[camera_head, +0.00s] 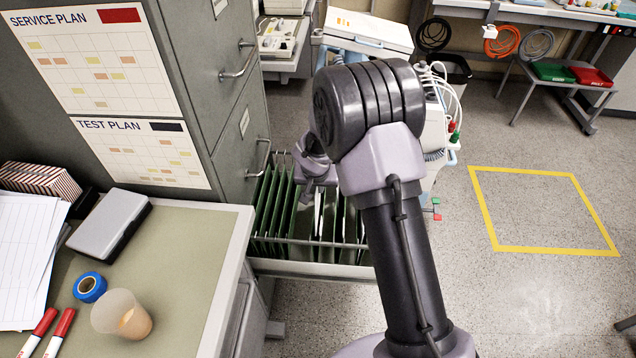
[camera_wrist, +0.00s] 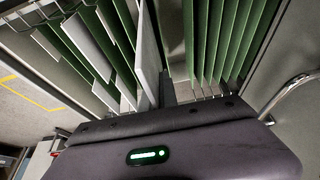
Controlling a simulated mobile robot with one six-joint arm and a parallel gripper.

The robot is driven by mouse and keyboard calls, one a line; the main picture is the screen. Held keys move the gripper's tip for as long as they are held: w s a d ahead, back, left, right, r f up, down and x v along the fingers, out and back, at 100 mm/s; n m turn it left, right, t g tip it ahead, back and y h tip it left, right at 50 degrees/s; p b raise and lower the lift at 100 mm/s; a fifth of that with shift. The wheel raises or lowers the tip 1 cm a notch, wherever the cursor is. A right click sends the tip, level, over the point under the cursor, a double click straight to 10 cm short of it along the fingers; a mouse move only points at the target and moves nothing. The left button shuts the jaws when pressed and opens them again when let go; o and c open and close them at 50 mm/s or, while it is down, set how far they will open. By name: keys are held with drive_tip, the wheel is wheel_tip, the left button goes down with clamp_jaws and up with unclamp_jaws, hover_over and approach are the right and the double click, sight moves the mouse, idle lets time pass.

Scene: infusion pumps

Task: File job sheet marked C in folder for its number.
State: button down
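Green hanging folders (camera_head: 272,212) fill an open file drawer (camera_head: 310,270) in the head view. They also show in the wrist view (camera_wrist: 235,40), in two groups with a gap between them. A pale sheet (camera_wrist: 147,58) stands upright in the gap; I cannot read any mark on it, so I cannot tell if it is job sheet C. My gripper (camera_wrist: 166,90) points down into the drawer, with a dark finger beside the sheet. Whether it is closed on the sheet is hidden. In the head view my arm covers part of the drawer. Pale tabs (camera_wrist: 92,50) stand on the left folders.
The grey cabinet (camera_head: 205,90) rises behind the drawer. Floor inside a yellow outline (camera_head: 540,250) is clear.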

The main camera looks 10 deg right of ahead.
sight(316, 194)
drive_tip(key=shift+f, duration=5.8)
drive_tip(key=c, duration=1.6)
unclamp_jaws()
drive_tip(key=shift+o, duration=0.2)
drive_tip(key=p+v, duration=0.4)
drive_tip(key=v, duration=1.3)
drive_tip(key=shift+r, duration=0.25)
